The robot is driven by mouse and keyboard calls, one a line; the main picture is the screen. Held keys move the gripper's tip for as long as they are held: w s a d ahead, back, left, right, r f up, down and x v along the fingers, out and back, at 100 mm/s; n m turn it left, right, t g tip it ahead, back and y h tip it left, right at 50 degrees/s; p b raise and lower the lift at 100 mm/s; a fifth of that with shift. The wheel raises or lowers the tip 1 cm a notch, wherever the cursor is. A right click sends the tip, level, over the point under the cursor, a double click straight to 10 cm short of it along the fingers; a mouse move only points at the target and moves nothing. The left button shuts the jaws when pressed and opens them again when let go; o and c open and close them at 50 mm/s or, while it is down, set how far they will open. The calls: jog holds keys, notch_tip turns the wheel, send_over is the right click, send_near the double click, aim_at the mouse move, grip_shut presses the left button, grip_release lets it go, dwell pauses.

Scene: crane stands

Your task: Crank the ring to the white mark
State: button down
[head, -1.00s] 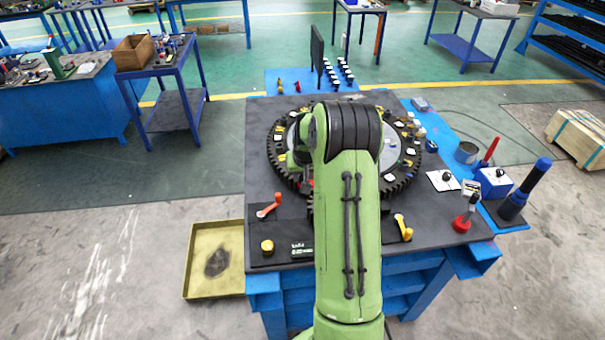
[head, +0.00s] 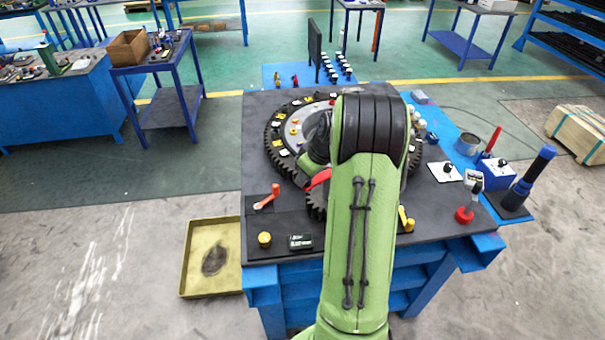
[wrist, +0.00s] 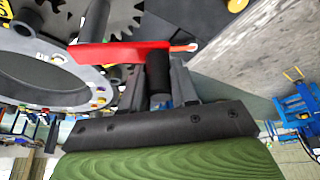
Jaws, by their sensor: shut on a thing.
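The ring (head: 273,150) is a large dark toothed wheel lying flat on the table, with white, yellow and other coloured pieces around its face. Its right part is hidden by my arm. The crank has a red arm (head: 318,179) near a small dark gear (head: 316,205) in front of the ring. In the wrist view the red crank arm (wrist: 120,54) ends in a black upright handle (wrist: 158,72). My gripper (wrist: 160,84) is shut on this handle, one finger on each side. Several white pieces show on the ring; I cannot tell which is the white mark.
A yellow tray (head: 190,270) lies on the floor.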

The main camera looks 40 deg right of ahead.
jog(key=s+d+n+g+y+p, duration=0.1)
jog(key=s+d+n+g+y, duration=0.1)
jog(key=s+n, duration=0.5)
jog(key=shift+s+d+n+g+y, duration=0.35)
jog(key=shift+d+n+y, duration=0.35)
jog(key=shift+n, duration=1.7)
jog(key=shift+f, duration=0.1)
jog(key=c, duration=0.9)
grip_release()
jog(key=shift+d, duration=0.15)
jog(key=shift+w, duration=0.1)
